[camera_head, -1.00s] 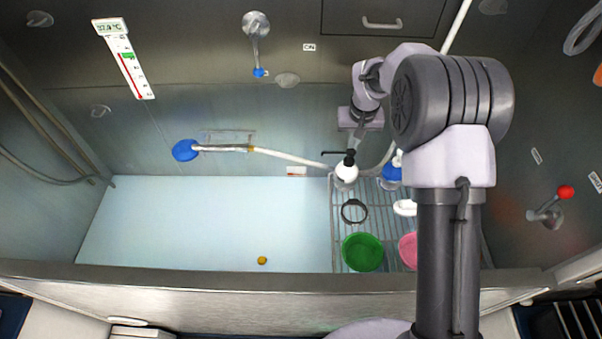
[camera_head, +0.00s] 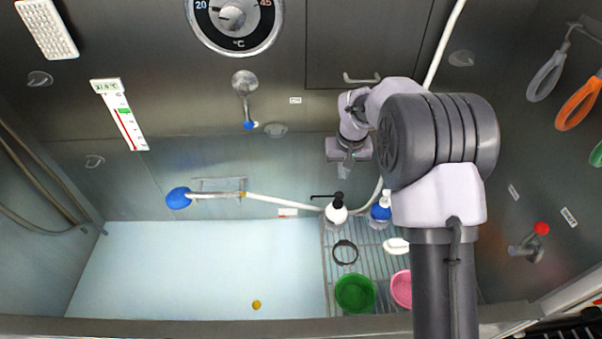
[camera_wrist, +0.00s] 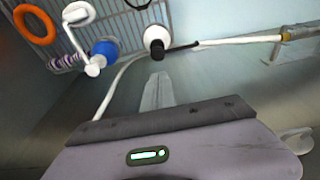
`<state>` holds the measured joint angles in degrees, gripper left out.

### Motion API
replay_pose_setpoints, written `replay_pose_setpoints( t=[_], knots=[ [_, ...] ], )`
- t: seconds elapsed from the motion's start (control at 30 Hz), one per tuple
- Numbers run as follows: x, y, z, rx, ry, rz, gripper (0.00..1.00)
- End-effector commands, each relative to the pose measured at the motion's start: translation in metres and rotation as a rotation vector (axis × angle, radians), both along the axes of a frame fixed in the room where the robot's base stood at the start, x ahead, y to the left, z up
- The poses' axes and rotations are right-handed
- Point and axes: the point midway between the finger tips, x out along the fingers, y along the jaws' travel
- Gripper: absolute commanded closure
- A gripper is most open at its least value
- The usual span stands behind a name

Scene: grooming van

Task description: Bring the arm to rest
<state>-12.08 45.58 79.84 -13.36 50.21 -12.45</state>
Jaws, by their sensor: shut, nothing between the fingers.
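My gripper (camera_head: 346,170) is raised in front of the back wall, above the rack at the right end of the tub. It points down, and its fingers are together with nothing between them. In the wrist view the shut fingers (camera_wrist: 157,92) point toward a white bottle (camera_wrist: 156,38) with a black pump, with a gap between them in the head view. The same white bottle (camera_head: 336,212) stands upright on the wire rack (camera_head: 328,262), below my gripper. My arm reaches up and over from the right.
A blue pump bottle (camera_head: 380,211), a green bowl (camera_head: 355,294), a pink bowl (camera_head: 401,289) and a black ring (camera_head: 345,253) are on the rack. A hose with a blue head (camera_head: 178,198) runs along the wall. The tub floor (camera_head: 190,265) is clear except for a small yellow ball (camera_head: 256,305).

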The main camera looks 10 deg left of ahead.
Motion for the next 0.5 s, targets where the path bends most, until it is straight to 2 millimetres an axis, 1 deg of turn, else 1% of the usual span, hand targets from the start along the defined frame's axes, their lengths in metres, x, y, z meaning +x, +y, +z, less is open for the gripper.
replay_pose_setpoints(
  t=[0.07,0.13,0.17,0.23,0.27,0.3,0.37,0.4,0.47,0.5],
  knots=[
    [-0.001,-0.001,0.002,0.001,-0.002,-0.003,1.00],
    [-0.007,-0.005,0.015,0.012,-0.014,-0.023,1.00],
    [-0.013,-0.010,0.025,0.020,-0.022,-0.039,1.00],
    [-0.038,-0.023,0.057,0.051,-0.051,-0.097,1.00],
    [-0.054,-0.030,0.071,0.067,-0.063,-0.126,1.00],
    [-0.078,-0.040,0.088,0.090,-0.082,-0.167,1.00],
    [-0.118,-0.052,0.109,0.123,-0.108,-0.227,1.00],
    [-0.147,-0.060,0.117,0.148,-0.124,-0.267,1.00],
    [-0.191,-0.070,0.124,0.183,-0.152,-0.324,1.00],
    [-0.220,-0.074,0.123,0.207,-0.169,-0.361,1.00]
  ],
)
